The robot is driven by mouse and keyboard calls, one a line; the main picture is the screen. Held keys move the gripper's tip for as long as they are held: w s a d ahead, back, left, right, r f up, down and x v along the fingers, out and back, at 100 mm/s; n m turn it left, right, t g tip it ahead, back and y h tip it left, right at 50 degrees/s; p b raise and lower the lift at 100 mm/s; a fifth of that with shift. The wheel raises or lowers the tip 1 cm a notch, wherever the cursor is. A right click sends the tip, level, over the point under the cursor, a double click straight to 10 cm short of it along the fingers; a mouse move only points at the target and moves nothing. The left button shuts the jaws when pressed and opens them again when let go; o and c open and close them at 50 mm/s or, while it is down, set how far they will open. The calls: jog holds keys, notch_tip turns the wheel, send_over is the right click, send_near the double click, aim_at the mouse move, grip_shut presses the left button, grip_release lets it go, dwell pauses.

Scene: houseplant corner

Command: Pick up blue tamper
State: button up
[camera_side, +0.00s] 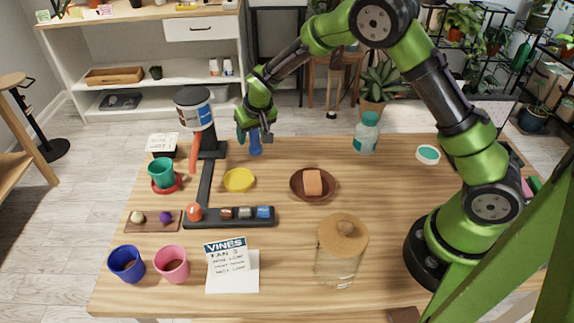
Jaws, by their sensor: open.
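A blue tamper (256,146) shows as a small upright blue shape at the back of the table. My gripper (255,134) is open and points down, with its fingers on either side of the tamper's upper part. I cannot tell whether the fingers touch it. The top of the tamper is partly hidden by the gripper, and I cannot tell whether its foot rests on the table.
A black stand (210,148) with a white canister (194,108) and an orange piece (195,158) stands close left. A yellow dish (239,180) and brown bowl (299,194) lie in front. A black rack (230,222) holds small items. A glass jar (340,265) stands nearer.

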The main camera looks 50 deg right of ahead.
jog(key=shift+c, duration=0.3)
jog(key=c, duration=1)
jog(key=shift+r, duration=0.1)
